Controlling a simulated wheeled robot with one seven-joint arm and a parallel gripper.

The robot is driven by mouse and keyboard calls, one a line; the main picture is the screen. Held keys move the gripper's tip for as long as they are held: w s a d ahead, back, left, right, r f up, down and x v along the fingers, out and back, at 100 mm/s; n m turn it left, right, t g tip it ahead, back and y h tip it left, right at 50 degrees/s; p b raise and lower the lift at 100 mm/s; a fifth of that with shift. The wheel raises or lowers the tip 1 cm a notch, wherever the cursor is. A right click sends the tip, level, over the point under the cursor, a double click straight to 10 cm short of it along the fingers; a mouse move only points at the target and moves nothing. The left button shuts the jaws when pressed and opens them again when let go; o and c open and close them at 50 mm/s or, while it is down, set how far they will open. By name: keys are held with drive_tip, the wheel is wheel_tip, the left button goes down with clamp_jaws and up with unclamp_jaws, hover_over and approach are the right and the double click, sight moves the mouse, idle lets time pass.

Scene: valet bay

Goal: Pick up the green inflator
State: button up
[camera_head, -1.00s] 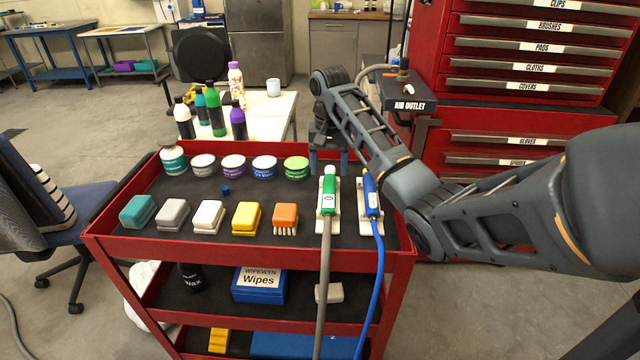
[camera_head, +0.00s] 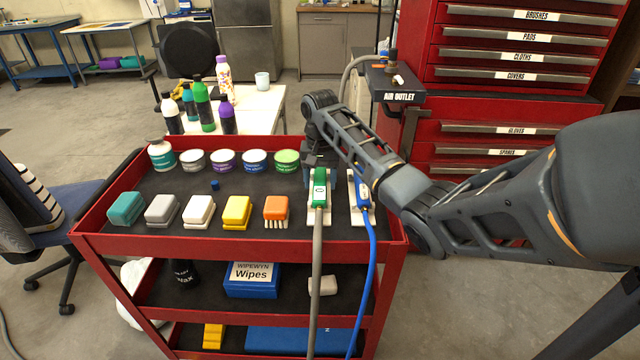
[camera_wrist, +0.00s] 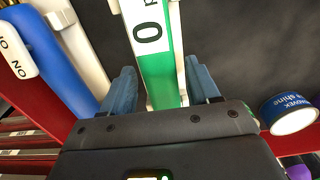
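The green inflator (camera_head: 320,188) lies in a white holder on the red cart's (camera_head: 240,244) top, with a grey hose running toward the cart's front. A blue inflator (camera_head: 362,190) lies in its own holder just to the right. My gripper (camera_head: 320,163) is low over the far end of the green inflator. In the wrist view my gripper (camera_wrist: 160,88) is open, one blue finger on each side of the green inflator (camera_wrist: 158,62). Gaps show between the fingers and the green body. The blue inflator (camera_wrist: 62,75) lies outside the left finger.
Several tins, including a green-lidded one (camera_head: 287,161), stand left of my gripper. An orange brush (camera_head: 276,208) and several blocks line the cart's front. The air outlet (camera_head: 392,84) is beyond, beside the red drawer cabinet (camera_head: 510,105). The cart's middle is mostly clear.

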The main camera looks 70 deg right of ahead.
sight(320, 178)
drive_tip(key=c, duration=0.9)
drive_tip(key=shift+r, duration=0.45)
wheel_tip(320, 178, up, 4)
drive_tip(key=shift+f, duration=0.25)
drive_tip(key=shift+s+d+r+p, duration=0.35)
drive_tip(key=shift+s+r+p, duration=0.8)
drive_tip(key=shift+s, duration=0.75)
drive_tip(key=shift+s+d+r+p, duration=0.35)
drive_tip(key=shift+s+r+p, duration=0.8)
drive_tip(key=shift+s, duration=0.8)
drive_tip(key=shift+s+d+r+p, duration=0.35)
drive_tip(key=shift+s+r+p, duration=0.8)
drive_tip(key=shift+s, duration=0.75)
drive_tip(key=shift+f, duration=0.15)
